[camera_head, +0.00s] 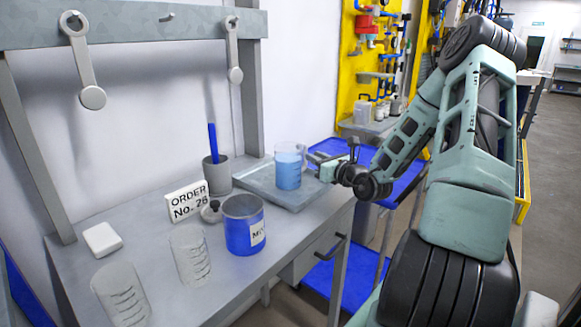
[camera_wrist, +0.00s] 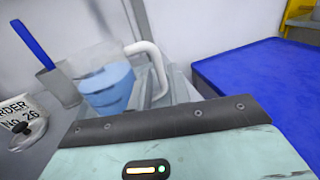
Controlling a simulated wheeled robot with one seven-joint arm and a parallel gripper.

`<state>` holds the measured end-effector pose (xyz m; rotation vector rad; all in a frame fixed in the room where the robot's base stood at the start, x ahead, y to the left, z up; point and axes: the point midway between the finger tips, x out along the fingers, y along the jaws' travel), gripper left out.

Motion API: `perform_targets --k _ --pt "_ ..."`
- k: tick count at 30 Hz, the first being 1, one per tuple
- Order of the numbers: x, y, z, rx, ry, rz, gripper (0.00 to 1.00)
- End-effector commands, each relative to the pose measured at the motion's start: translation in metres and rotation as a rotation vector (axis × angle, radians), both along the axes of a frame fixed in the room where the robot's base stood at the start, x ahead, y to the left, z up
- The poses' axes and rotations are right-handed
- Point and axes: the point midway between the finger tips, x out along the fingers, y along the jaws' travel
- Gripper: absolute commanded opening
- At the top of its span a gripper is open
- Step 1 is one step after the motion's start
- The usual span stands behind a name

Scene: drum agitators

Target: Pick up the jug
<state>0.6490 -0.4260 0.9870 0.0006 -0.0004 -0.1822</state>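The jug (camera_head: 288,168) is clear, holds blue liquid, and stands upright on a grey tray (camera_head: 267,190) at the bench's right end. In the wrist view the jug (camera_wrist: 108,88) shows its white handle (camera_wrist: 152,62) on its right side. My gripper (camera_head: 318,161) is at the jug's right, on the handle side, at about the jug's height. Its fingers are small in the head view and hidden behind the gripper body in the wrist view. I cannot tell whether they touch the handle or are open.
A blue labelled container (camera_head: 240,232), two clear beakers (camera_head: 190,256), an order sign (camera_head: 187,202) and a grey cup with a blue stick (camera_head: 216,174) stand left of the tray. A blue-topped cart (camera_head: 343,147) is beyond the bench's right end.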

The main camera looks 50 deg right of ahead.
Motion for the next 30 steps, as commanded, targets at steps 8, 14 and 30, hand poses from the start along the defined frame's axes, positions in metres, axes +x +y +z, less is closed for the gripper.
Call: perform_targets --k 8,14,30 --pt "0.034 -0.003 0.004 0.002 0.0 0.002 0.19" --pt "0.051 -0.006 0.002 0.0 0.001 0.001 0.19" --pt "0.052 -0.006 0.003 0.0 -0.001 0.001 0.0"
